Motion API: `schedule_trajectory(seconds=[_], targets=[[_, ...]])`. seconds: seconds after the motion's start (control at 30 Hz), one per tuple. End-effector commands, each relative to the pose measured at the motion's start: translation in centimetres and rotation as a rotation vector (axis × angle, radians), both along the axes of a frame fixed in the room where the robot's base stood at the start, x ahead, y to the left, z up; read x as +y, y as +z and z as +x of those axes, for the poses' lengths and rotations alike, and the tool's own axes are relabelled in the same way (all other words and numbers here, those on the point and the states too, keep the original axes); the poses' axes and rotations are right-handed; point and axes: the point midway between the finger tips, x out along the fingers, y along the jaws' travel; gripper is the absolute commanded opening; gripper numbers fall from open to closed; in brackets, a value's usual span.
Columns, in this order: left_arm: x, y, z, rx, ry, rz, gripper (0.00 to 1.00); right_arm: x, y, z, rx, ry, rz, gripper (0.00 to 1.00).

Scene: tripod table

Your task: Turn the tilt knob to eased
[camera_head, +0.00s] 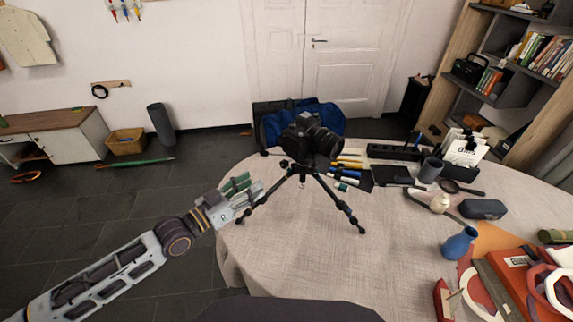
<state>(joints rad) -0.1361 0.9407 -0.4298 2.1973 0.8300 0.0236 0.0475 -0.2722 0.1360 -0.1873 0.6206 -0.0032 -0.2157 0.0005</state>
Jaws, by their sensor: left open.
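A black camera (311,137) sits on top of a small black tripod (303,173), which stands with its legs spread on the round cloth-covered table (290,255). A small dark knob (284,164) sticks out at the left of the tripod head, below the camera; its setting is too small to read. My left gripper (254,190) reaches in from the left over the table's edge. It is open, left of the tripod and close to its left leg; I cannot tell if they touch. It is apart from the knob. My right gripper is not in view.
Pens and dark cases (347,180) lie just right of the tripod. A grey mug (430,170), a blue vase (459,243) and a red box (520,275) stand farther right. A blue bag (330,113) is behind the table. The front middle of the table is clear.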

Motion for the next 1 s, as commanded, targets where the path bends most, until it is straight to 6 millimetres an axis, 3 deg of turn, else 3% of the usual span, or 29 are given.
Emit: schedule_trajectory(seconds=[0.5, 1.0], targets=[[-0.4, 0.5, -0.3, -0.151, -0.006, 0.159, 0.44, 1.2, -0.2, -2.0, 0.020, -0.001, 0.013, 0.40], [-0.4, 0.5, -0.3, -0.175, -0.005, 0.184, 0.44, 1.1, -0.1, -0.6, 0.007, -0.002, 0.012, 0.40]])
